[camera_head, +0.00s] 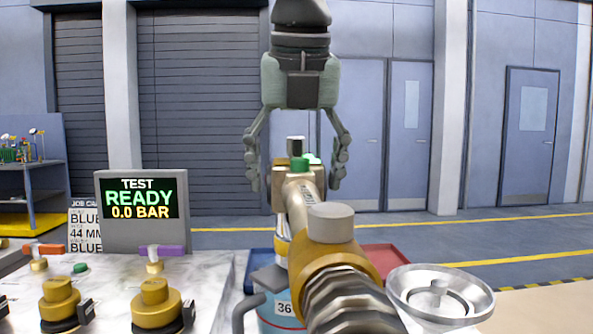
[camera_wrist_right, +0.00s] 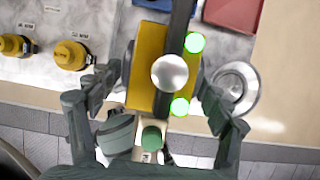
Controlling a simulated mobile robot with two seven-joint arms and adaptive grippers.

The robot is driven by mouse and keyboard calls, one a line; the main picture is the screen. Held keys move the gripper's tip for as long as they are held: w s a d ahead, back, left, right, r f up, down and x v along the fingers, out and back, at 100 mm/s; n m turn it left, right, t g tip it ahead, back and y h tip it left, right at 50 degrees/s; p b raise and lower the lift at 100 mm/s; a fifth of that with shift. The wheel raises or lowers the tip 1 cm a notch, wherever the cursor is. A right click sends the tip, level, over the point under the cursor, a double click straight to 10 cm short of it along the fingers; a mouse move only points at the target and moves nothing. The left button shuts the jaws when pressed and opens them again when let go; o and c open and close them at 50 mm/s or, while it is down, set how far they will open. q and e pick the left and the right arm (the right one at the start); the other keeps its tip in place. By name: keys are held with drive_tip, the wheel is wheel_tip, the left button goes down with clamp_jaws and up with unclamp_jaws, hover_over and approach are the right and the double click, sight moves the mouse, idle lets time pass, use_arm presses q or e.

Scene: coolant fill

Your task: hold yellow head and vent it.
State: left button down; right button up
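The yellow head (camera_head: 330,265) stands at the lower middle of the head view, with a grey cap, a pale neck, a green button (camera_head: 299,164) and a grey ribbed hose below. In the right wrist view its yellow body (camera_wrist_right: 148,70) shows a silver round knob, two lit green spots and the green button (camera_wrist_right: 153,138). My right gripper (camera_head: 296,182) points down from above, open. Its fingers stand on either side of the head's far end with visible gaps. They also flank the yellow body in the wrist view (camera_wrist_right: 155,90). My left gripper is out of view.
A test display (camera_head: 138,198) reads READY, 0.0 BAR. Yellow caps (camera_head: 156,300) with orange and purple levers sit on the marble-like bench. A job card (camera_head: 84,228) leans behind. A silver dish (camera_head: 440,292) is at right. Blue and red trays (camera_head: 392,258) lie behind the head.

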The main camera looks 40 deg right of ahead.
clamp_jaws()
idle(0.3)
idle(1.9)
